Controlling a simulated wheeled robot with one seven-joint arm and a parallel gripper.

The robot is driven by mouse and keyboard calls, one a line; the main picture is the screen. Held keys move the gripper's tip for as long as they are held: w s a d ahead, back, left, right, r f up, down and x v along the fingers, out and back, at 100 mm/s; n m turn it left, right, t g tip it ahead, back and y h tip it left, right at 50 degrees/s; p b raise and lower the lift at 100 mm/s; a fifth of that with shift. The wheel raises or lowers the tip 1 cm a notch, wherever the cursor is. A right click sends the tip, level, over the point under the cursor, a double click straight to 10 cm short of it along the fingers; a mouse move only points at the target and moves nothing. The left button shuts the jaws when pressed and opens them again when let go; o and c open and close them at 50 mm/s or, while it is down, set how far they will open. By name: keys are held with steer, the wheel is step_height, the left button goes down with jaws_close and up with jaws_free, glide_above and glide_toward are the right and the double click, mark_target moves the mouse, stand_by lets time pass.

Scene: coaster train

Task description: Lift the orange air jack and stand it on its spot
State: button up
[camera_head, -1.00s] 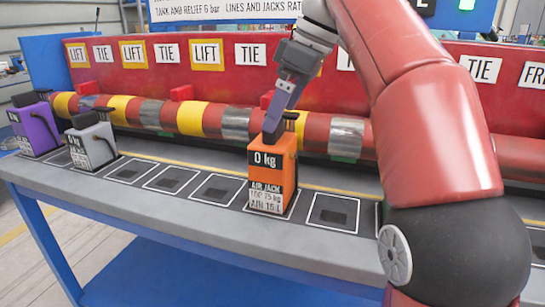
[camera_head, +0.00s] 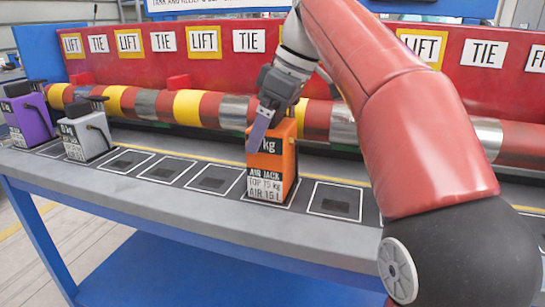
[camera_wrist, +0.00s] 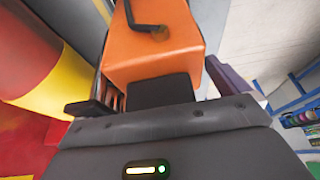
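The orange air jack (camera_head: 278,160) stands upright inside a white-outlined square on the grey bench, its label facing the camera. My gripper (camera_head: 262,132) is at its upper part, reaching down from above and tilted. One purple finger crosses the jack's upper front left and covers part of the "kg" label; the other finger is hidden in the head view. In the wrist view the jack (camera_wrist: 155,55) fills the middle, with its dark handle on top. The fingers of my gripper (camera_wrist: 160,92) are spread to either side of it; firm contact is not visible.
A grey jack (camera_head: 86,135) and a purple jack (camera_head: 27,118) stand at the bench's left. Empty outlined squares (camera_head: 213,180) lie between, and another (camera_head: 335,202) is right of the orange jack. A striped pipe (camera_head: 187,105) and red panel (camera_head: 270,65) run behind.

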steer(key=c, duration=1.9)
steer(key=shift+r, duration=0.15)
